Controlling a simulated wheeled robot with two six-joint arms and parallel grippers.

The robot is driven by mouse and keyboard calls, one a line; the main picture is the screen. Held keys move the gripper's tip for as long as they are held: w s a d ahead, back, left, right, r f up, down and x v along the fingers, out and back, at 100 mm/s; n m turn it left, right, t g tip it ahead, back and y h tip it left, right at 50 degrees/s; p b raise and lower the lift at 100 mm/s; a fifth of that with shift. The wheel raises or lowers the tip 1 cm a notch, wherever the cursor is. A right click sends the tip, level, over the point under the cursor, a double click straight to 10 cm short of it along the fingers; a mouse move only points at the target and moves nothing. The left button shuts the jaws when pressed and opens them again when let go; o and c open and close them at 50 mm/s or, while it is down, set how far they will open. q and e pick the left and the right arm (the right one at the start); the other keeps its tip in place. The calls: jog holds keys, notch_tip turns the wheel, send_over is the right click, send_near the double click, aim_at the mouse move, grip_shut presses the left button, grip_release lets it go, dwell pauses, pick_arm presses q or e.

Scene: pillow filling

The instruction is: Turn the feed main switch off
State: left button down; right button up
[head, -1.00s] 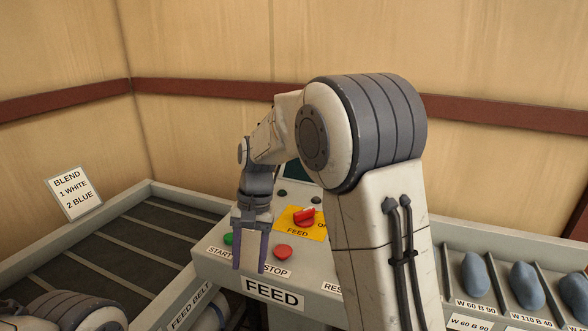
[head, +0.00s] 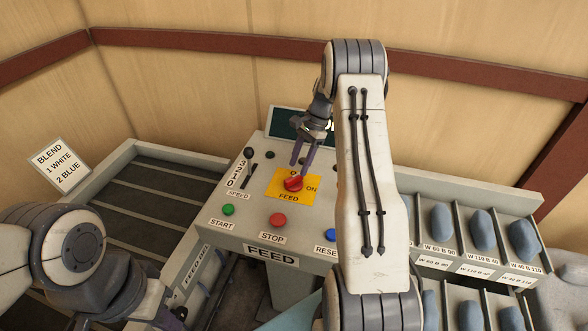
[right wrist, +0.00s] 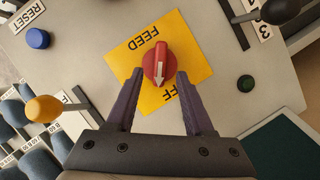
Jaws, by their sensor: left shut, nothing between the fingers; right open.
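In the right wrist view the red knob (right wrist: 159,58) carries a white arrow pointing down the picture, roughly toward the partly visible OFF lettering. My right gripper (head: 299,160) is open just above the knob. In the right wrist view its fingertips (right wrist: 160,73) are on either side of the knob; I cannot tell whether they touch it. The ON lettering is hidden there. My left gripper (head: 179,313) is shut and empty at lower left, partly seen.
The panel has a green START button (head: 228,210), red STOP button (head: 277,220), blue RESET button (head: 331,236) and a speed lever (head: 250,176). A dark screen (head: 287,124) stands behind. Bins with blue pillows (head: 482,230) are at right. The belt bed is at left.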

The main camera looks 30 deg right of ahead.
aim_at(294, 175)
jog(key=shift+p+x, duration=0.55)
jog(key=shift+x, duration=1.55)
grip_shut()
jog(key=shift+n, duration=0.3)
jog(key=n+g+b, duration=0.1)
jog(key=n, duration=0.2)
jog(key=shift+w+a, duration=0.1)
jog(key=shift+w, duration=0.05)
jog(key=shift+r+n+g+h+b, duration=0.1)
jog(key=shift+n+g+h+b, duration=0.55)
jog(key=shift+n, duration=1.25)
